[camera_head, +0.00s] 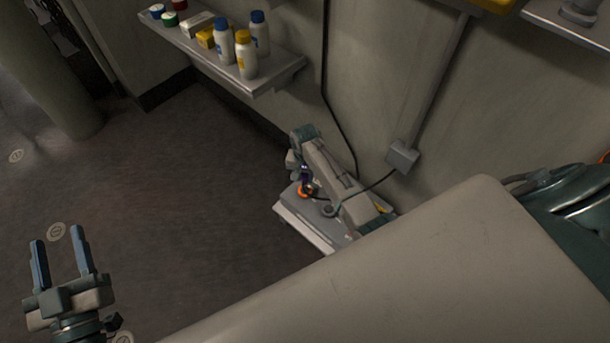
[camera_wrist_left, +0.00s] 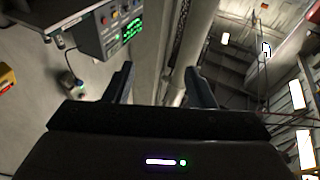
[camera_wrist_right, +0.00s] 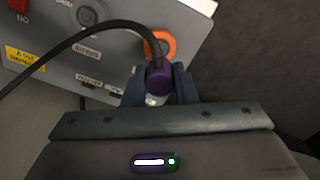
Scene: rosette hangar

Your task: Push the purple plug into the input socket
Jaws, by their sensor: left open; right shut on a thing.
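The purple plug (camera_wrist_right: 160,80) is between the fingers of my right gripper (camera_wrist_right: 158,84), which is shut on it. A dark cable bends away from it to the left. An orange-ringed socket (camera_wrist_right: 160,44) on a grey panel is right by the plug, which overlaps the ring's lower edge in the right wrist view. I cannot tell whether the plug enters it. In the head view the plug (camera_head: 306,173) is small, just above the orange ring (camera_head: 305,191), and my right arm hides part of the panel. My left gripper (camera_head: 59,236) is open and empty, far from the panel.
The panel also has a red switch (camera_wrist_right: 18,5), a round grey fitting (camera_wrist_right: 90,14) and a yellow label (camera_wrist_right: 24,57). A cable runs to a wall box (camera_head: 402,156). A shelf (camera_head: 275,77) holds bottles. The floor at left is clear.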

